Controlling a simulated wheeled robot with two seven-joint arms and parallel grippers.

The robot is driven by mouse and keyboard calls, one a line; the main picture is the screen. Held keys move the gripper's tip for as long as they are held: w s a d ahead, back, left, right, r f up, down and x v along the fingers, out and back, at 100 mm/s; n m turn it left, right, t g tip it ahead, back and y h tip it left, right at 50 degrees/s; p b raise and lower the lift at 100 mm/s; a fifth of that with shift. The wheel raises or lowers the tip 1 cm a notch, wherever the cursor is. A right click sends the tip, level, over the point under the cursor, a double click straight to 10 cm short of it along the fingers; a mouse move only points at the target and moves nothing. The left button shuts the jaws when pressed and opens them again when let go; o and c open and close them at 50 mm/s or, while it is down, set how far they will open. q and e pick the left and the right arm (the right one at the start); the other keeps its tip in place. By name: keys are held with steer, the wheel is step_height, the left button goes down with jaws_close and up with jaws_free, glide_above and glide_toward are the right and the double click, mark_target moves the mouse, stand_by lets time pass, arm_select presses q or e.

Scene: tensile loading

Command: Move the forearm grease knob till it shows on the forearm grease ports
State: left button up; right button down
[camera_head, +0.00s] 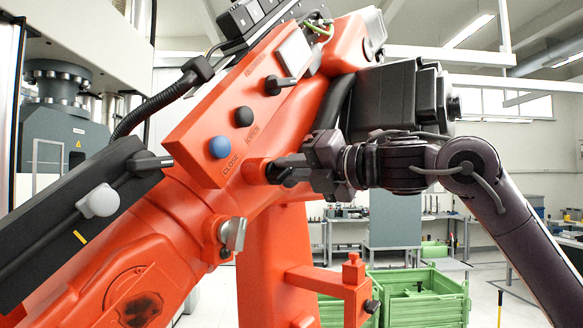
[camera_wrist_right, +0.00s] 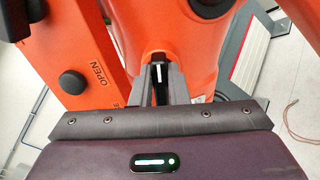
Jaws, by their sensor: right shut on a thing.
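A large orange machine arm (camera_head: 186,125) crosses the head view diagonally. A dark knob with a white stripe (camera_wrist_right: 160,72) sits in a round orange boss (camera_wrist_right: 158,46) in the right wrist view; I take it to be the forearm grease knob. My right gripper (camera_head: 272,172) comes in from the right at that boss. Its two fingers (camera_wrist_right: 161,88) are shut on the knob, one on each side. In the head view the fingers hide most of the knob. No writing shows by the boss, so I cannot read which ports it points to. My left gripper is not in view.
A blue button (camera_head: 220,147) marked CLOSE and a black button (camera_head: 243,117) are on the orange panel. Black levers (camera_head: 281,85) (camera_head: 150,162) and a silver knob (camera_head: 232,234) stick out nearby. Green crates (camera_head: 425,298) stand behind at lower right.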

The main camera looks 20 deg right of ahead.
steer(key=m, duration=0.4)
steer(key=shift+d+f+m, duration=0.1)
steer(key=shift+f+m, duration=0.05)
steer(key=shift+m, duration=0.25)
stand_by(0.4)
steer(key=c, duration=1.4)
jaws_free()
steer(key=b+v, duration=0.3)
steer(key=v, duration=0.4)
steer(key=shift+s+d, duration=0.25)
steer(key=shift+s, duration=0.05)
